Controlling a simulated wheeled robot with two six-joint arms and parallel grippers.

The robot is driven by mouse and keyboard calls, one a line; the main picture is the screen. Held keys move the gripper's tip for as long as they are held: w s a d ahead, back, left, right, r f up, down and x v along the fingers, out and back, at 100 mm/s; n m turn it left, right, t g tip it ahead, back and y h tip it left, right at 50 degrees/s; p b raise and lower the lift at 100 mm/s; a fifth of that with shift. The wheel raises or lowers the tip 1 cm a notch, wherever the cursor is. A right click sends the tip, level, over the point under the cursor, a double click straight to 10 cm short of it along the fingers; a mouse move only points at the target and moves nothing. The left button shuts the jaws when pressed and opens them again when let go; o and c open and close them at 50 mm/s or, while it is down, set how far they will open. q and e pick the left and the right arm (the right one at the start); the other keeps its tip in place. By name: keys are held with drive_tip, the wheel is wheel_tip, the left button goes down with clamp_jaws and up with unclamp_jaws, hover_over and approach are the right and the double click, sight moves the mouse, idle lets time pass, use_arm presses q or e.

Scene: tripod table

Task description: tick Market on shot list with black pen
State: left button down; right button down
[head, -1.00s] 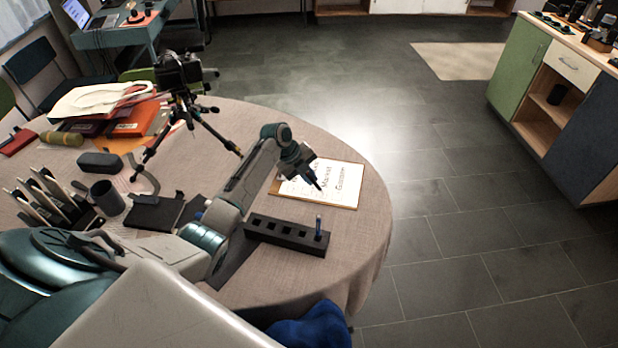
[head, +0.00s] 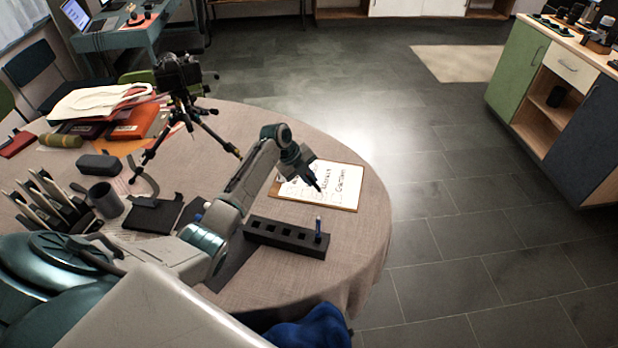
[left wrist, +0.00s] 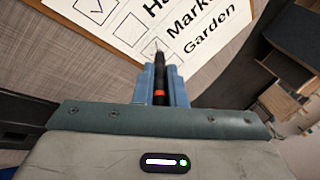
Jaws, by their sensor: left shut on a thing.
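The shot list is a white sheet on a brown clipboard (head: 352,207) near the table's right edge. In the left wrist view the sheet (left wrist: 125,25) shows the words Market and Garden, a word starting "Ha", and a ticked box at the upper left. My left gripper (head: 311,180) is above the list, shut on a dark pen with an orange band (left wrist: 158,85). The pen's tip points at the sheet, near the left end of the Market row. The tip and fingers hide part of the box column; I cannot tell whether the tip touches the paper. My right gripper is out of view.
A camera on a tripod (head: 180,85) stands behind my left arm. A grey cup (head: 106,199) and dark case (head: 100,164) are left.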

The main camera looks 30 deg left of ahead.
use_arm(q)
drive_tip(key=shift+r+p, duration=2.3)
drive_tip(key=shift+r, duration=1.2)
